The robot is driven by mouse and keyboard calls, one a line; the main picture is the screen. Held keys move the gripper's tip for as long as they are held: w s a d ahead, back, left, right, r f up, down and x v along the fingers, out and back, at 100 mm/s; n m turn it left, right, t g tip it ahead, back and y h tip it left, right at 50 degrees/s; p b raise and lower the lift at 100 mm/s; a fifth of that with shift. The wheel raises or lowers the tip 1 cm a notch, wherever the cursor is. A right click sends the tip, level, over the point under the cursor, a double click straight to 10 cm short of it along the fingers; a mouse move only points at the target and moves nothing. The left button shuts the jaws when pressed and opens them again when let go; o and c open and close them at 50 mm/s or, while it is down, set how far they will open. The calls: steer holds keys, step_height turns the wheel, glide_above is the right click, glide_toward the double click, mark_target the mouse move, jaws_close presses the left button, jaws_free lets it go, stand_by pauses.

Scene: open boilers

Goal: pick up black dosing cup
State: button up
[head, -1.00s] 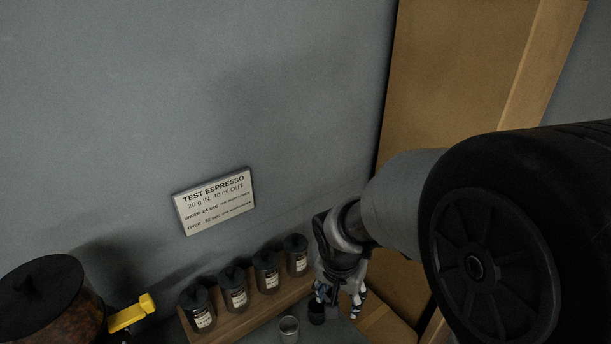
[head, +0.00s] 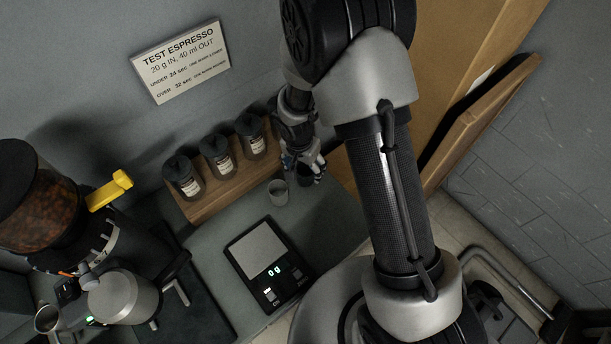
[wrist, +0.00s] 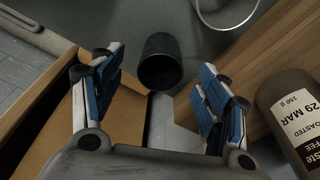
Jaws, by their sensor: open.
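The black dosing cup (wrist: 160,62) stands upright on the grey counter and shows between my gripper's fingertips in the wrist view. My gripper (wrist: 158,72) is open, with one blue-padded finger on each side of the cup's line; I see no finger pressed on the cup. In the head view my gripper (head: 304,168) is over the counter to the right of the jars. The cup (head: 305,181) is partly hidden there by the fingers. How far the fingertips are above the cup is hard to tell.
A metal cup (head: 278,191) stands close left of the black cup. Labelled jars (head: 217,156) sit on a wooden rack (head: 202,209) behind. A scale (head: 262,250) reading 0 g lies in front. A grinder (head: 45,205) is at left; a wooden panel edges the right.

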mark_target(306, 172)
steer(key=f, duration=0.2)
steer(key=f+b, duration=0.1)
steer(key=f, duration=0.1)
steer(key=w+f, duration=0.1)
steer(key=f, duration=0.1)
steer(key=shift+w+d+b, duration=0.1)
steer(key=shift+d+b, duration=0.15)
steer(key=shift+b, duration=0.05)
steer(key=shift+r, duration=0.1)
steer(key=shift+c, duration=0.3)
steer(key=c, duration=1.1)
steer(key=shift+r, duration=0.1)
